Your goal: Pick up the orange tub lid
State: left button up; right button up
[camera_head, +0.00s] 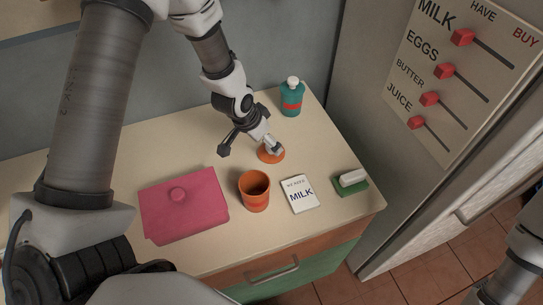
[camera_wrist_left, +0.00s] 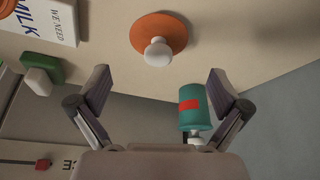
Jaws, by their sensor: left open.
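The orange tub lid (camera_head: 264,156) lies flat on the counter behind the orange tub; my gripper partly covers it. In the left wrist view the orange disc (camera_wrist_left: 150,22) shows fully, with a round white knob (camera_wrist_left: 158,52) on its top. The orange tub (camera_head: 254,192) stands upright and open, apart from the lid. My left gripper (camera_head: 249,147) is above and close to the lid, fingers spread and empty. In the wrist view the lid's knob is beyond the open fingertips (camera_wrist_left: 160,78), between them sideways. My right gripper is outside the views.
A teal bottle (camera_head: 292,102) stands behind the lid; it also appears near one finger in the wrist view (camera_wrist_left: 194,110). A MILK note (camera_head: 299,196), a green-and-white block (camera_head: 350,183) and a pink slab with a knob (camera_head: 184,208) lie around. The fridge (camera_head: 400,190) stands at right.

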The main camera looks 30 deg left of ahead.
pick_arm(q)
jog(key=shift+w+d+f+p, duration=0.15)
jog(key=shift+d+f+p, duration=0.15)
jog(key=shift+f, duration=0.35)
jog(key=p+x, duration=0.1)
jog(key=x, duration=0.4)
jog(key=shift+a, duration=0.2)
jog(key=shift+r, duration=0.1)
jog(key=shift+c, duration=0.4)
jog(key=c, duration=0.8)
jog(key=shift+c, duration=0.2)
